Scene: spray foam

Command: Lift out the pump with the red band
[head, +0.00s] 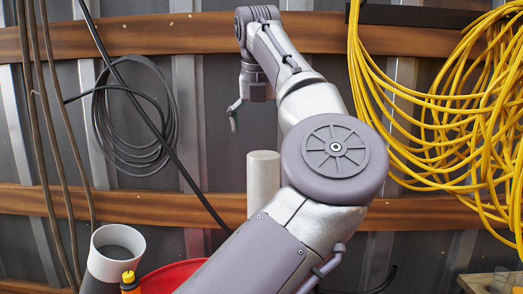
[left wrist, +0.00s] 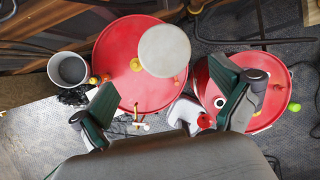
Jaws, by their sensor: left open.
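I cannot clearly make out a pump with a red band in either view. In the left wrist view, a white object with a red part (left wrist: 190,113) sits between two red round tops, close to the right-hand finger and partly hidden by it. A small white and orange item (left wrist: 138,122) lies left of it. My left gripper (left wrist: 166,80) has its fingers wide apart with nothing between the pads. In the head view the left gripper (head: 236,108) hangs from the raised arm, small and partly hidden. My right gripper is in neither view.
A pale upright cylinder (head: 263,185) stands by the red drum (head: 172,277); a pale round top (left wrist: 165,50) overlaps a red drum (left wrist: 122,78). Another red drum (left wrist: 262,112) is at right. A white-rimmed container (head: 118,238) and yellow-capped bottle (head: 130,279) stand left. Yellow cable (head: 440,140) hangs right.

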